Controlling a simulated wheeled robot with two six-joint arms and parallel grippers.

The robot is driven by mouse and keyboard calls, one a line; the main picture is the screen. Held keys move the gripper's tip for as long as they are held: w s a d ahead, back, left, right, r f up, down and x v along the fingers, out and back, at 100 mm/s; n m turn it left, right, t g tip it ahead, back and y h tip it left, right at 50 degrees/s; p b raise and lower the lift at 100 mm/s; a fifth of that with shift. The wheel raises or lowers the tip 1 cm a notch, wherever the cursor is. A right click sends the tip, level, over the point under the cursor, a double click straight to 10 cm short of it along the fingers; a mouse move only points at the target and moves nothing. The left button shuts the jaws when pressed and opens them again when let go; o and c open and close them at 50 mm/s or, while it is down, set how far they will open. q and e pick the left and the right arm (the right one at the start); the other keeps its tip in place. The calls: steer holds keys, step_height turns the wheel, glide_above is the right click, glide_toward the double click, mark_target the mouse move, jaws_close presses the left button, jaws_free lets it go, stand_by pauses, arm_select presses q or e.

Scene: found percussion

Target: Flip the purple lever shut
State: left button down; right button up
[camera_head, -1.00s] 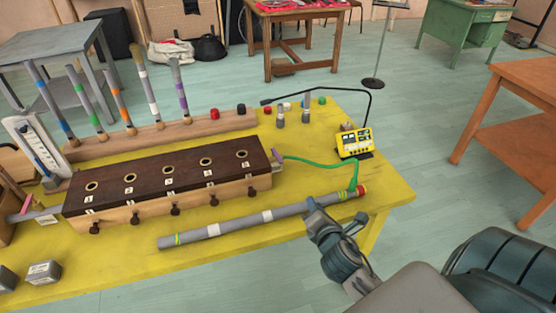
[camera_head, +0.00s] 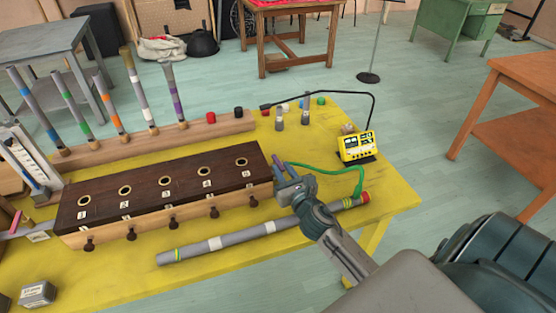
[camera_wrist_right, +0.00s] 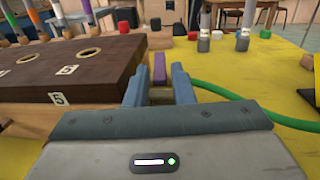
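The purple lever (camera_head: 275,160) stands up at the right end of the long dark-topped wooden box (camera_head: 165,184). In the right wrist view the lever (camera_wrist_right: 158,68) rises between the two blue-grey fingers of my right gripper (camera_wrist_right: 158,84). The fingers are apart, with a gap visible on each side of the lever. In the head view my right gripper (camera_head: 284,172) is at the box's right end, and its fingers partly hide the lever's base. My left gripper is out of view.
A grey tube (camera_head: 245,235) lies along the yellow table's front (camera_head: 110,275). A green cable (camera_head: 335,196) runs just right of my gripper towards a yellow meter (camera_head: 356,146). Upright tubes stand in a wooden rack (camera_head: 110,146) behind the box.

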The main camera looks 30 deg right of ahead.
mark_target(277, 163)
steer(key=shift+w+d, duration=0.15)
steer(key=shift+w, duration=0.75)
steer(key=shift+w+d, duration=0.1)
steer(key=shift+w, duration=0.75)
steer(key=shift+r, duration=0.1)
jaws_close()
steer(key=shift+a+m+h, duration=0.15)
steer(key=shift+m+h, duration=0.35)
steer(key=shift+h, duration=0.1)
jaws_free()
